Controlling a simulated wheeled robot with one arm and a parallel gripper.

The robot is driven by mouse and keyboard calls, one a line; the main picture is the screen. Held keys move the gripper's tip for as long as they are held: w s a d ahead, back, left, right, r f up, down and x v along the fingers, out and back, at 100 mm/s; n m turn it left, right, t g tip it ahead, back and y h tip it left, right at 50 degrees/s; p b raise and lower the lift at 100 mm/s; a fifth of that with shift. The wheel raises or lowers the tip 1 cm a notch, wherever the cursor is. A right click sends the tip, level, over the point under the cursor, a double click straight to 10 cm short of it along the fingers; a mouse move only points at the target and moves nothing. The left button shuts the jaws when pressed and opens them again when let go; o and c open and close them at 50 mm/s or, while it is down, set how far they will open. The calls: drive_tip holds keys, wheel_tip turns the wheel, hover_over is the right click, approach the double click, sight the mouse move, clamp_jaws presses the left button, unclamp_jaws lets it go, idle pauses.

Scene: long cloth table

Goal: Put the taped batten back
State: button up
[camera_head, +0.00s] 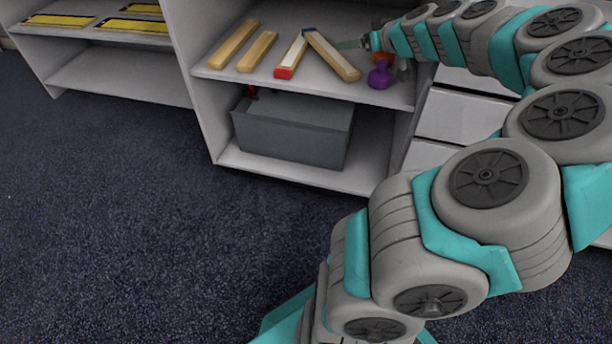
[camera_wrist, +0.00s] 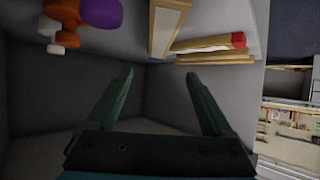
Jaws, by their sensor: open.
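Several wooden battens lie on the upper shelf (camera_head: 310,85) in the head view. A pale-faced batten (camera_head: 291,56) has a red end at the front. It also shows in the wrist view (camera_wrist: 212,44). Beside it a slanted batten (camera_head: 335,58) has a dark blue mark near its far end; the two almost meet there. In the wrist view a thick batten (camera_wrist: 165,30) points toward my gripper. My gripper (camera_head: 349,44) is beside the slanted batten's right side, partly hidden by my arm. In the wrist view my gripper (camera_wrist: 160,74) is open, with nothing between its fingers.
Two plain battens (camera_head: 234,45) (camera_head: 257,52) lie at the shelf's left. A purple object (camera_head: 380,75) and an orange one stand close by my gripper at the right. A grey bin (camera_head: 290,130) fills much of the lower shelf. White drawers (camera_head: 455,117) adjoin at right.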

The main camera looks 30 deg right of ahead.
drive_tip(key=w+a+n+g+y, duration=0.1)
drive_tip(key=w+a+n+y, duration=0.15)
drive_tip(key=a, duration=0.95)
drive_tip(key=s+a+f+n+g+y, duration=0.1)
drive_tip(key=s+a+f+g, duration=0.2)
drive_tip(key=a, duration=0.8)
drive_tip(key=s+a+g+y, duration=0.25)
drive_tip(key=s+a, duration=0.35)
drive_tip(key=a, duration=0.4)
drive_tip(key=s+a+f+g+h, duration=0.2)
drive_tip(key=s+a+f+g, duration=0.2)
drive_tip(key=s+a, duration=0.5)
drive_tip(key=s+d+f+m+g+h, duration=0.1)
drive_tip(key=s, duration=0.7)
drive_tip(key=s+d+f+m+g+h, duration=0.1)
drive_tip(key=s+d+f+g+h, duration=0.1)
drive_tip(key=s, duration=0.6)
drive_tip(key=shift+s+d+m, duration=0.25)
drive_tip(key=shift+d+m, duration=0.05)
drive_tip(key=shift+m, duration=0.05)
drive_tip(key=shift+r+g, duration=0.1)
drive_tip(key=shift+g, duration=0.15)
